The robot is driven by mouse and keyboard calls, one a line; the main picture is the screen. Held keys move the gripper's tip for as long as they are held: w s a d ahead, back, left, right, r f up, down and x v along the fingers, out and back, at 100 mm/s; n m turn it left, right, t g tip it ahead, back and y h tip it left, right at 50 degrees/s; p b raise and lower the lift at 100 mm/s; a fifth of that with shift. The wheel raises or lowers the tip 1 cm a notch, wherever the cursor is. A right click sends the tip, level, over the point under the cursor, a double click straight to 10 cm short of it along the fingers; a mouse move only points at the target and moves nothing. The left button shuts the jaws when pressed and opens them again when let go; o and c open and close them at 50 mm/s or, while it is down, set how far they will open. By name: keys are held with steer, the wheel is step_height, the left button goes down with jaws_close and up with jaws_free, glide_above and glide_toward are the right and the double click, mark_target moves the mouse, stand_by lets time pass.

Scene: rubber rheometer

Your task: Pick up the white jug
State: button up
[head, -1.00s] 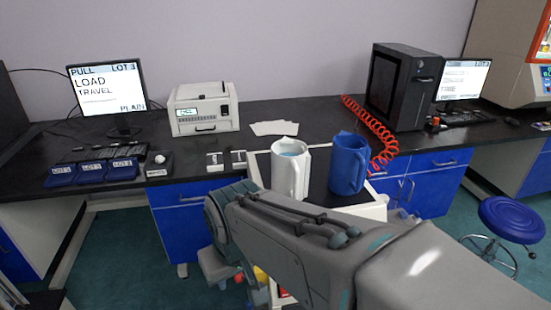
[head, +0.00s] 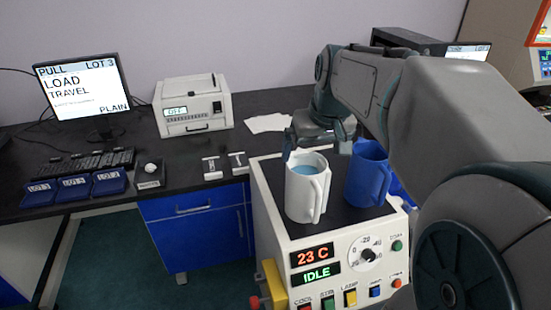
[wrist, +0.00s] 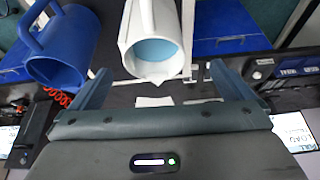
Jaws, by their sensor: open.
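The white jug (head: 307,188) stands upright on the dark top of a control cabinet, with blue liquid inside. Its handle faces the front right in the head view. In the wrist view the white jug (wrist: 150,42) is at the top centre, beyond and between the fingers. My gripper (head: 318,150) is open and empty, just behind and above the jug in the head view. In the wrist view my gripper (wrist: 165,88) shows its two fingers spread apart. I cannot tell whether either finger touches the jug.
A blue jug (head: 368,176) stands close to the right of the white one; it also shows in the wrist view (wrist: 62,50). The cabinet (head: 262,215) has a dial and buttons. A white instrument (head: 195,106), monitor (head: 82,92) and blue lot trays (head: 73,188) occupy the bench.

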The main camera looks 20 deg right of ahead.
steer(key=shift+w+d+r, duration=0.55)
steer(key=shift+d+r, duration=0.05)
steer(key=shift+r, duration=0.05)
steer(key=p, duration=0.1)
glide_toward(306, 170)
steer(key=f, duration=0.2)
steer(key=a+f, duration=0.1)
steer(key=f, duration=0.3)
steer(key=shift+s+a, duration=0.35)
steer(key=shift+a, duration=0.05)
steer(key=shift+c, duration=0.3)
steer(key=c, duration=1.5)
steer(key=shift+w+r, duration=0.1)
steer(key=shift+r, duration=0.1)
steer(key=shift+c, duration=1.1)
